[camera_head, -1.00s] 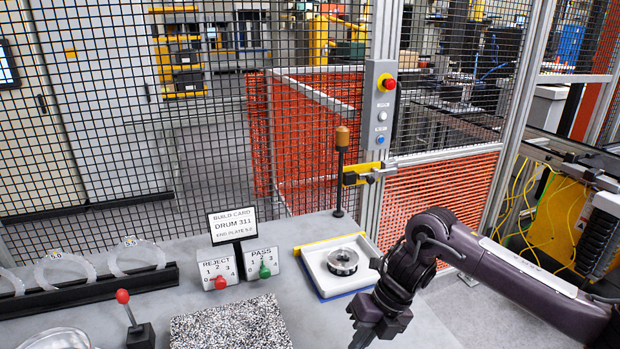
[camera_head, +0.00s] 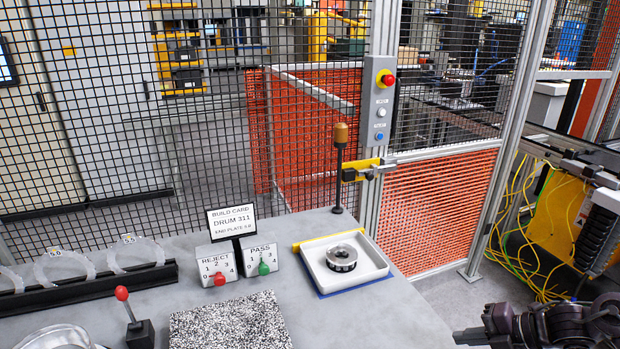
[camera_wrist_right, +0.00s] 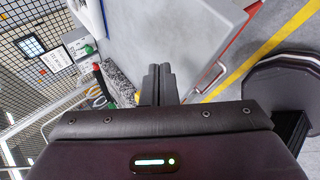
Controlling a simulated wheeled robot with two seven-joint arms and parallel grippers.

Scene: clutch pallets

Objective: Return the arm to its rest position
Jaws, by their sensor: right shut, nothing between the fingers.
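My right gripper (camera_head: 468,337) is at the bottom right of the head view, off the right front edge of the grey table (camera_head: 400,318). Its arm lies low along the bottom right corner. In the right wrist view its two dark fingers (camera_wrist_right: 159,84) are together with nothing between them, and the table (camera_wrist_right: 180,40) shows beyond them. My left gripper is not in view.
A white tray (camera_head: 374,270) holds a metal ring part (camera_head: 341,258). Reject (camera_head: 217,264) and pass (camera_head: 260,260) boxes, a red-knobbed lever (camera_head: 123,296) and a speckled mat (camera_head: 230,325) are on the table. Yellow cables (camera_head: 520,225) hang at the right.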

